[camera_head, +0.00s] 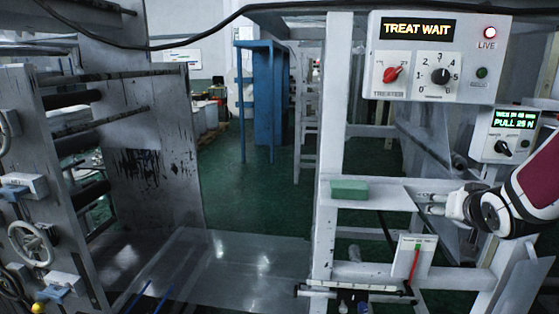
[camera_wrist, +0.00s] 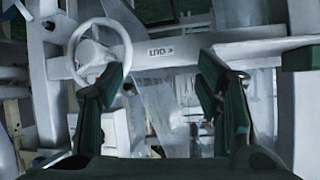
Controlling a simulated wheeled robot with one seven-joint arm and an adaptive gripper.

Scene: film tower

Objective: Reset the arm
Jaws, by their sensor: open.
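My arm (camera_head: 525,190), maroon and white, comes in from the right edge of the head view, in front of the right-hand frame. My gripper (camera_wrist: 162,70) shows in the wrist view as two dark green fingers held wide apart, with nothing between them. A pale beam with a small printed label (camera_wrist: 161,51) lies beyond the fingers. A white handwheel (camera_wrist: 128,48) is beyond and beside the left finger.
A control box (camera_head: 432,92) reads TREAT WAIT, with a red knob, a black knob and a lit red lamp. A smaller box (camera_head: 505,135) reads PULL 25 N. A green block (camera_head: 349,190) rests on the white frame. A roller stand (camera_head: 80,170) with handwheels fills the left. Green floor (camera_head: 250,200) is open mid-view.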

